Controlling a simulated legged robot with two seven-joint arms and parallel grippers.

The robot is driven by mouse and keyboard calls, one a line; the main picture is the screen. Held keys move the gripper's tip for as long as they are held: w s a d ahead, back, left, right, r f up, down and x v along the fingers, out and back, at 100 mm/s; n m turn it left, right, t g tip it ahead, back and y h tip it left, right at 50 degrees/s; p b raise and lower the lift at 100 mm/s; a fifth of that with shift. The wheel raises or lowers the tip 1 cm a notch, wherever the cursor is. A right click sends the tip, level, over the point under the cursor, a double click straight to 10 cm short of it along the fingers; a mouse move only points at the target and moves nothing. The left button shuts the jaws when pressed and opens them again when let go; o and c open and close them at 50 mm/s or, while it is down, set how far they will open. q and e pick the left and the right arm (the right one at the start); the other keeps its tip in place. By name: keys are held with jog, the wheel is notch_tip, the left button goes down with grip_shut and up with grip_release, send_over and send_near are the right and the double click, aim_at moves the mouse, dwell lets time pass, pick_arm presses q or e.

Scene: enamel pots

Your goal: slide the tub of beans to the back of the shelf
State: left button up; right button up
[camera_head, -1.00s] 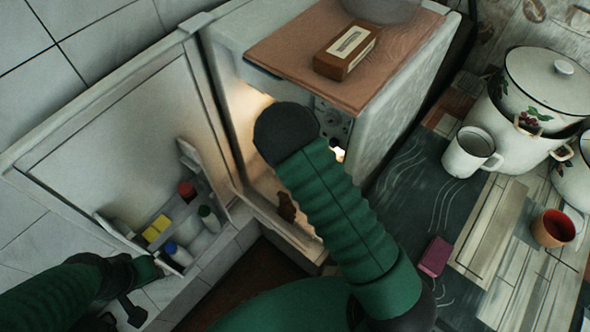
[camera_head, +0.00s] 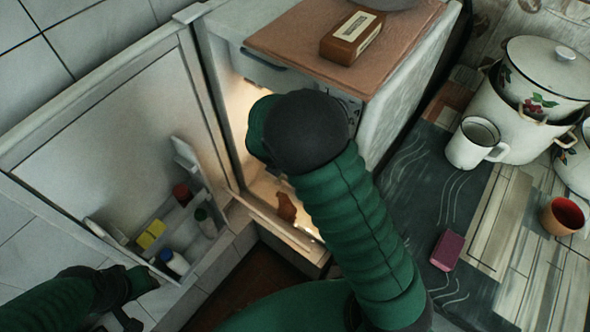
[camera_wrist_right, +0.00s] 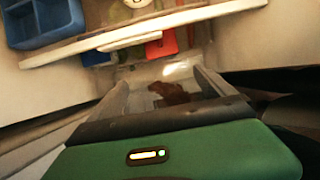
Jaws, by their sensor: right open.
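My right arm reaches into the open, lit fridge (camera_head: 228,105) in the head view, and its gripper is hidden there behind the arm. In the right wrist view my right gripper (camera_wrist_right: 162,80) is open, its two pale fingers apart. A dark reddish-brown thing (camera_wrist_right: 176,92) shows between and beyond them; I cannot tell whether it is held or is the tub of beans. A brown thing (camera_head: 286,207) sits low in the fridge in the head view. A shelf edge (camera_wrist_right: 150,33) crosses the wrist view. My left gripper (camera_head: 135,300) is at lower left, its fingers unclear.
A blue container (camera_wrist_right: 45,20) and red things (camera_wrist_right: 161,47) are by the shelf edge. The fridge door (camera_head: 110,145) stands open left, with bottles in its rack (camera_head: 165,232). A brown box (camera_head: 352,38) lies on top. Pots (camera_head: 530,110) and a white mug (camera_head: 474,145) stand right.

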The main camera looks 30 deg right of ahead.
jog(key=b+x, duration=0.2)
jog(key=x, duration=0.3)
jog(key=b+x, duration=0.2)
jog(key=x, duration=0.3)
jog(key=b+x, duration=0.2)
jog(key=x, duration=0.3)
jog(key=shift+s+d+f+b, duration=0.15)
jog(key=shift+s+d+b, duration=0.2)
jog(key=shift+d, duration=0.1)
jog(key=shift+d+f, duration=0.1)
jog(key=shift+f, duration=0.1)
pick_arm(q)
jog(key=s+x, duration=0.1)
jog(key=x, duration=0.6)
jog(key=shift+d+f, duration=0.35)
jog(key=shift+d, duration=0.1)
jog(key=shift+s, duration=0.1)
pick_arm(e)
jog(key=c, duration=1.6)
jog(key=o, duration=1.6)
